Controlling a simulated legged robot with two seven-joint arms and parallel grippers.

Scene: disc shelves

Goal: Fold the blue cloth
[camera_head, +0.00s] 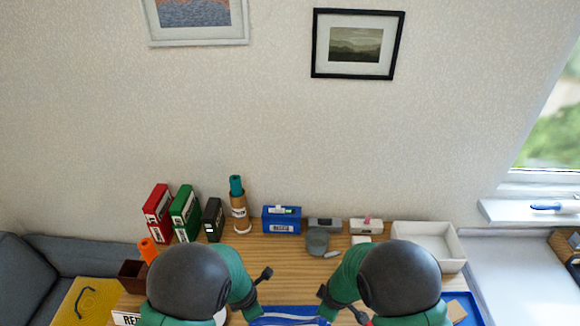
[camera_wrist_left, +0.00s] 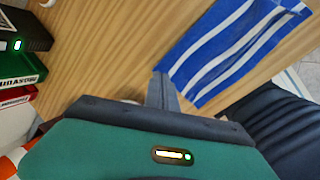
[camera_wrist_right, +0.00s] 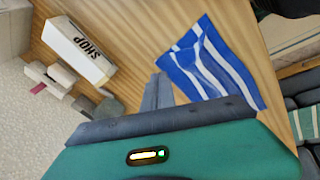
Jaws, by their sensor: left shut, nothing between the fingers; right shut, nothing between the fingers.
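The blue cloth with white stripes (camera_wrist_left: 228,50) lies on the wooden table in the left wrist view. It also shows in the right wrist view (camera_wrist_right: 210,65), with its corner lying flat and some creases. In the head view only a strip of it (camera_head: 285,314) shows between my arms. My left gripper (camera_wrist_left: 160,76) is shut and empty at the cloth's near left edge. My right gripper (camera_wrist_right: 161,80) is shut and empty beside the cloth's left edge in its wrist view. Whether either fingertip touches the cloth I cannot tell. My arms hide much of the cloth in the head view.
Red (camera_head: 157,212) and green (camera_head: 185,212) boxes, a black box (camera_head: 212,219), a blue box (camera_head: 281,219) and an open white box (camera_head: 428,240) stand along the table's back. A blue tray (camera_head: 470,311) lies at the right. Bare wood surrounds part of the cloth.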

